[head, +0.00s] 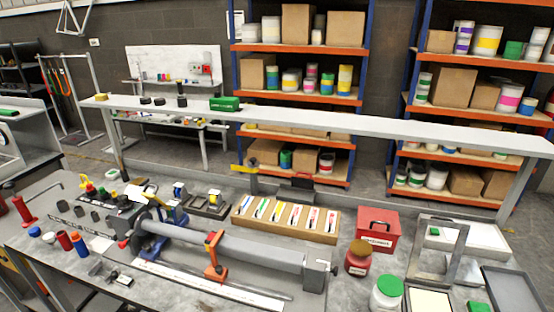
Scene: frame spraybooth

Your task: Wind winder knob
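A long grey roller (235,247) lies across the bench, held in a dark stand at its left end. An orange upright piece (214,257) stands around the middle of the roller. A small red knob (123,243) shows at the roller's left end. A dark crank-like piece (334,268) sticks out at its right end. I cannot tell which of these two is the winder knob. My gripper is not in view, and nothing is seen touching either piece.
A wooden rack of colored-handled tools (287,237), a red box (378,232), and jars, including a green-lidded one (387,293), crowd the bench. A long raised grey shelf (380,127) runs behind. Shelving with orange beams (305,47) stands at the back.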

